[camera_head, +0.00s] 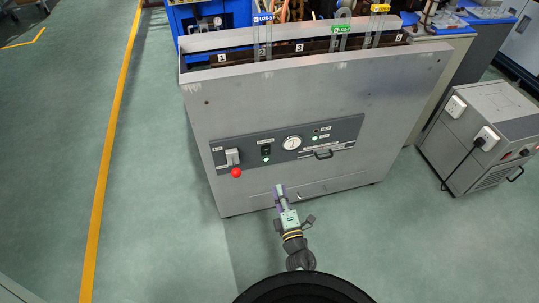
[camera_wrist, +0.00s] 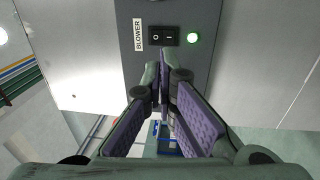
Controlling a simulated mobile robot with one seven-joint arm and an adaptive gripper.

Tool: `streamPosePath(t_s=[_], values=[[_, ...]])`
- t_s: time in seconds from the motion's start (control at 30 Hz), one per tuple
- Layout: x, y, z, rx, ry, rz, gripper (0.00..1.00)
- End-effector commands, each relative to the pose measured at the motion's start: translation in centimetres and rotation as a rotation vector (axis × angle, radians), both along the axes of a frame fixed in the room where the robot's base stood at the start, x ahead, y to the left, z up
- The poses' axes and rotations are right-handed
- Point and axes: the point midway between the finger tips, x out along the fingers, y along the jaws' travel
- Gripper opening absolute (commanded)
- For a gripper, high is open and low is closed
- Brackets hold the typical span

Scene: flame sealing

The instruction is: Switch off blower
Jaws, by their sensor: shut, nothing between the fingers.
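The blower switch (camera_head: 266,150) is a small black rocker on the dark panel of the grey cabinet. In the wrist view the switch (camera_wrist: 164,36) shows O and I marks beside the BLOWER label (camera_wrist: 138,35). My gripper (camera_head: 279,188) is in front of the cabinet, below the panel in the head view. In the wrist view its purple-padded fingers (camera_wrist: 165,58) are shut and empty, with the tips just below the switch. I cannot tell whether they touch it.
A grey unit (camera_head: 475,135) with a plugged cable stands at the right.

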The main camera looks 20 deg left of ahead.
Motion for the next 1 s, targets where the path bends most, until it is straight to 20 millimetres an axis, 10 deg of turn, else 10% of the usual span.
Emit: streamPosePath(t_s=[0.37, 1.0], values=[[0.8, 0.6, 0.2, 0.004, -0.003, 0.001, 0.00], [10.5, 7.1, 1.5, 0.004, -0.003, 0.001, 0.00]])
